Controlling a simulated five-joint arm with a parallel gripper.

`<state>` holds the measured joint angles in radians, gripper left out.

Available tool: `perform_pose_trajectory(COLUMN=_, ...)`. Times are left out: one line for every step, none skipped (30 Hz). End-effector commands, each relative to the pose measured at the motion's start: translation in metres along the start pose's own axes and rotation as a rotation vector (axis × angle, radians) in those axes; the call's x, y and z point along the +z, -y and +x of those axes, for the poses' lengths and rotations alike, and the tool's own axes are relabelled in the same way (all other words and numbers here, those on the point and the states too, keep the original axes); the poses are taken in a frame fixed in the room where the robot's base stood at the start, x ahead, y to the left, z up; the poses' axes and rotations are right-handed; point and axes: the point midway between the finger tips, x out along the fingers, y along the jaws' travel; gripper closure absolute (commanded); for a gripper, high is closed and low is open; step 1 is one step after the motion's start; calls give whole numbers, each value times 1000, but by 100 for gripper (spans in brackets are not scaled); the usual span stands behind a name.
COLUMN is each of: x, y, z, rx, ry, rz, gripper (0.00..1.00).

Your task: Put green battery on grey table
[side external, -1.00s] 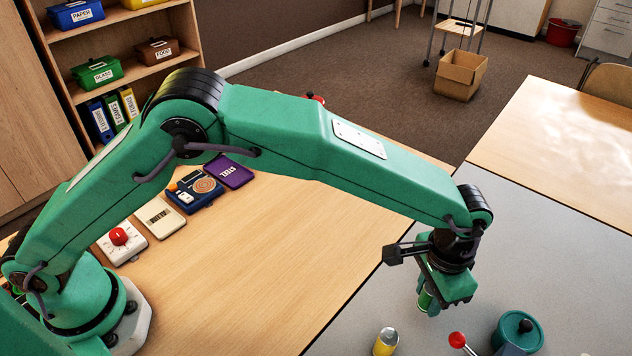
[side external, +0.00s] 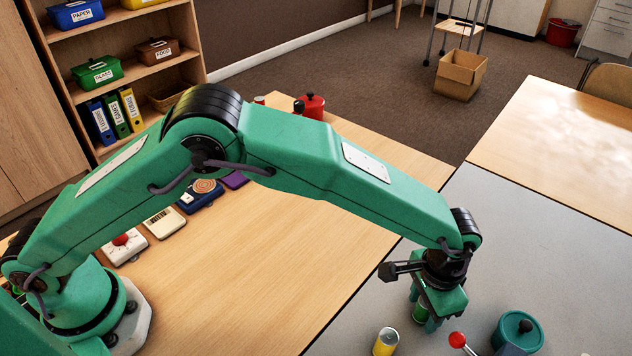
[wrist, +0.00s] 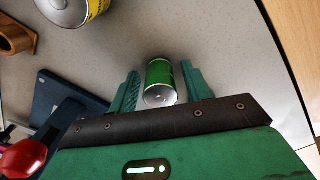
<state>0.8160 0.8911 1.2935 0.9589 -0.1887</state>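The green battery (side external: 420,313) is at the left part of the grey table (side external: 372,295), below my gripper (side external: 423,308). It appears to stand upright on the table, but its base is partly hidden by a finger in the side view. In the wrist view the green battery (wrist: 160,75) lies between the two green fingers of my gripper (wrist: 161,88). A narrow gap shows on each side of it, so my gripper is open around it.
A yellow battery (side external: 386,341) stands nearby at the lower edge of the side view. The grey table behind my gripper is clear.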

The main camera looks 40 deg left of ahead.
Motion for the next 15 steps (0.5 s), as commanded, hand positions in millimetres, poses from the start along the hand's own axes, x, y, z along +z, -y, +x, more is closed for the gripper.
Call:
perform_pose_trajectory(x=0, y=0, z=0, rx=0, ry=0, rz=0, gripper=49)
perform_pose_trajectory(x=0, y=0, z=0, rx=0, ry=0, rz=0, gripper=49)
perform_pose_trajectory(x=0, y=0, z=0, rx=0, ry=0, rz=0, gripper=49)
perform_pose_trajectory(x=0, y=0, z=0, rx=0, ry=0, rz=0, gripper=49)
perform_pose_trajectory(x=0, y=0, z=0, rx=0, ry=0, rz=0, gripper=49)
perform_pose_trajectory(x=0, y=0, z=0, rx=0, ry=0, rz=0, gripper=49)
perform_pose_trajectory(x=0, y=0, z=0, rx=0, ry=0, rz=0, gripper=49)
perform_pose_trajectory(x=0, y=0, z=0, rx=0, ry=0, rz=0, gripper=49)
perform_pose_trajectory(x=0, y=0, z=0, rx=0, ry=0, rz=0, gripper=49)
perform_pose_trajectory(x=0, y=0, z=-1, rx=0, ry=0, rz=0, gripper=49)
perform_pose_trajectory(x=0, y=0, z=-2, rx=0, ry=0, rz=0, gripper=49)
perform_pose_trajectory(x=0, y=0, z=-3, rx=0, ry=-1, rz=0, gripper=49)
perform_pose_trajectory(x=0, y=0, z=-4, rx=0, ry=-1, rz=0, gripper=49)
perform_pose_trajectory(x=0, y=0, z=-5, rx=0, ry=-1, rz=0, gripper=49)
perform_pose_trajectory(x=0, y=0, z=-8, rx=0, ry=-1, rz=0, gripper=49)
